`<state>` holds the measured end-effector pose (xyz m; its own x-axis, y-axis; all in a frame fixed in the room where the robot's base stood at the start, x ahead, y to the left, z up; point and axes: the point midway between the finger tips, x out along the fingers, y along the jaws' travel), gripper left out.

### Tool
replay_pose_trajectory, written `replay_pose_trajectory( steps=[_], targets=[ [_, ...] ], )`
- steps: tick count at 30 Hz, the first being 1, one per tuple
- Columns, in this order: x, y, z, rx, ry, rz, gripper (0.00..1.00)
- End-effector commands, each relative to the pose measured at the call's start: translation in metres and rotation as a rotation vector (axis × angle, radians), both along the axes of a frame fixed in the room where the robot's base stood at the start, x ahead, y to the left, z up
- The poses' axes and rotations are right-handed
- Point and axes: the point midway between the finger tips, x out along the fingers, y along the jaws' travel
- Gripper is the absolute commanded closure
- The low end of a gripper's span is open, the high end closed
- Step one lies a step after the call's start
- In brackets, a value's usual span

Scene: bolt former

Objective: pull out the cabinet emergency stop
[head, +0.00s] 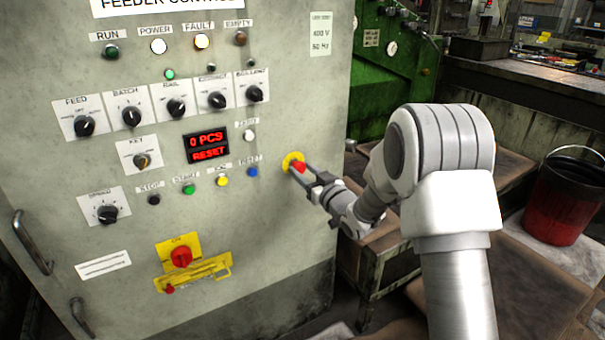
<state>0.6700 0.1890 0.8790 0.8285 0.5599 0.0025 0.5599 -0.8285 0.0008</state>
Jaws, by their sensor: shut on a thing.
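The cabinet emergency stop (299,167) is a red button on a yellow round plate (287,160), on the right part of the grey cabinet front. My gripper (299,170) reaches it from the lower right, with its fingers at the red head. The gripper is shut on the red button, and the fingers hide part of it. I cannot tell from this view how far the button stands out. The red display (206,145) on the cabinet reads "0 PCS" and "RESET".
The cabinet (290,110) also carries several knobs, lamps and small buttons. A red rotary switch (181,257) on a yellow plate sits low on its front. A green machine (385,85) stands behind, a low table (385,255) beside the cabinet, and a red-black bucket (562,200) at right.

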Motion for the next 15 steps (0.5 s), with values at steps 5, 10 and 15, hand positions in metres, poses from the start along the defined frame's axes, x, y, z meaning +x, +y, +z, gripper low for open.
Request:
replay_pose_trajectory(
  steps=[5,10,15],
  targets=[
    [-0.0016,-0.0007,-0.0023,-0.003,0.006,0.001,1.0],
    [-0.0014,-0.0007,-0.0021,-0.003,0.006,0.001,0.26],
    [-0.001,-0.0006,-0.0017,-0.002,0.005,0.0,0.22]
  ],
)
